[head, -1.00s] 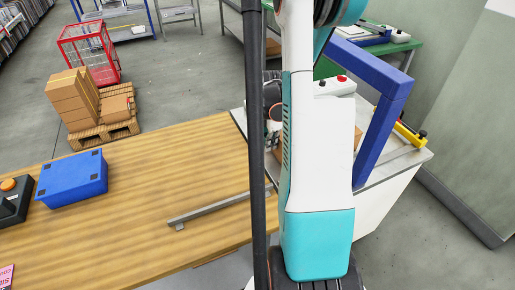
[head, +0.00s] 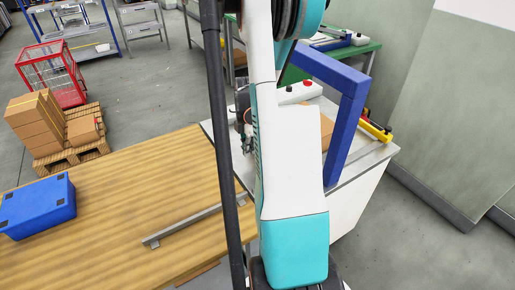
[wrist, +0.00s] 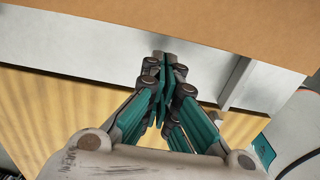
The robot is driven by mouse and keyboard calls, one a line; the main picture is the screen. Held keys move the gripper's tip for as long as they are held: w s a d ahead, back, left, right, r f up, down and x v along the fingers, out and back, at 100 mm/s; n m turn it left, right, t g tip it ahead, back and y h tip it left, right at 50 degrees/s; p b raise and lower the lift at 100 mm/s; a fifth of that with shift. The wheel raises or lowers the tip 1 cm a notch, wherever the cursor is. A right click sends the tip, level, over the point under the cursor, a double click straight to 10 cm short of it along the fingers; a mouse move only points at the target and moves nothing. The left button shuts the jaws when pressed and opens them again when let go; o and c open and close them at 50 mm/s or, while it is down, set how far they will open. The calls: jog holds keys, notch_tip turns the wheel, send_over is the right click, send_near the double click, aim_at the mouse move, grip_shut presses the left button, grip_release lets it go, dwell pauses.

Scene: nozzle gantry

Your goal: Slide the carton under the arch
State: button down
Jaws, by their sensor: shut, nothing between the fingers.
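The brown carton shows in the wrist view (wrist: 215,25) as a wide band across the top. In the head view only a small part of the carton (head: 327,128) shows between my arm and the blue arch (head: 346,125); the rest is hidden behind my arm. The arch stands on the grey-topped white table. My gripper (wrist: 165,60) is shut and empty, its fingertips pointing at the carton's near edge; I cannot tell whether they touch it.
A wooden table (head: 110,215) holds a blue case (head: 38,207) and a metal bar (head: 185,225). A white box with a red button (head: 300,91) stands behind the arm. A yellow part (head: 375,130) lies right of the arch. A pallet with cartons (head: 72,155) stands on the floor at left.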

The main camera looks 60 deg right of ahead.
notch_tip(320, 180, up, 10)
jog(key=a+p, duration=0.1)
jog(key=p, duration=0.2)
jog(key=shift+w+p, duration=0.3)
jog(key=shift+p, duration=0.05)
